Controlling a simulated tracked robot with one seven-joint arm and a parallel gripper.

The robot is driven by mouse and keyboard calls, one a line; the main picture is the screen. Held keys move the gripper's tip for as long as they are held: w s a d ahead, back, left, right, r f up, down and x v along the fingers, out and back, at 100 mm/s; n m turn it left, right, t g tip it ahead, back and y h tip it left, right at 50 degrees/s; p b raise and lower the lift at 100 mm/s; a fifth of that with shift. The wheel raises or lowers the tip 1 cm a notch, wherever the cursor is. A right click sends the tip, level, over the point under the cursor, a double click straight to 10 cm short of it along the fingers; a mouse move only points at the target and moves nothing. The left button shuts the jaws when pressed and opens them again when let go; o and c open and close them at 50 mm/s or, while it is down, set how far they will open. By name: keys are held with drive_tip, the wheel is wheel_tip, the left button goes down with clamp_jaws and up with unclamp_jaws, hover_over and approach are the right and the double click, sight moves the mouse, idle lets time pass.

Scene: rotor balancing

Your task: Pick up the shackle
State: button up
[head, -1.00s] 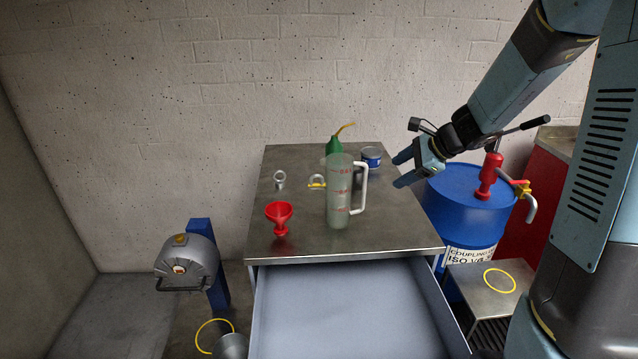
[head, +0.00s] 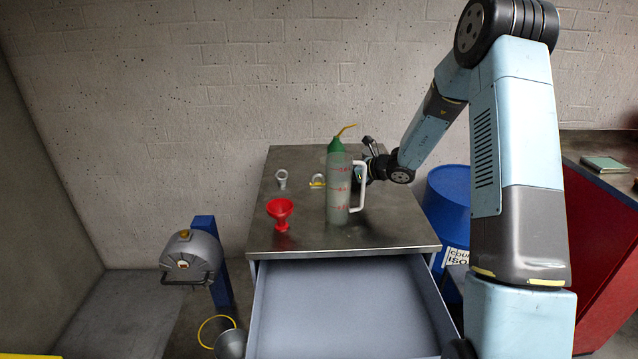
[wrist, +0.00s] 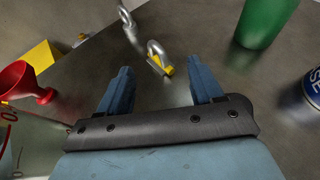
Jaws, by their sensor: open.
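The shackle, a small grey bow with a yellow pin, lies on the steel table (head: 385,228) in the head view (head: 317,182), left of the clear measuring jug (head: 338,200). In the wrist view the shackle (wrist: 158,58) is just beyond my fingertips, near the middle of the gap between them. My gripper (wrist: 163,82) is open, with nothing between its fingers. In the head view it is behind the jug's handle, and its fingers are mostly hidden.
A grey metal eye (head: 281,179) lies left of the shackle. A red funnel (head: 280,212) stands at the table's left front. A green oiler (head: 336,146) stands behind the jug. A blue tin (wrist: 312,92) is at the wrist view's right edge. An open drawer (head: 340,310) juts out in front.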

sight(314, 176)
drive_tip(key=x, duration=0.5)
drive_tip(key=shift+w+a+f, duration=0.15)
drive_tip(key=shift+w+a, duration=0.05)
drive_tip(key=shift+a, duration=0.1)
drive_tip(key=shift+s+x, duration=0.15)
drive_tip(key=shift+x, duration=1.25)
drive_tip(key=shift+s+x, duration=0.1)
drive_tip(key=shift+x, duration=1.3)
drive_tip(key=shift+f, duration=0.1)
drive_tip(key=shift+c, duration=0.2)
clamp_jaws()
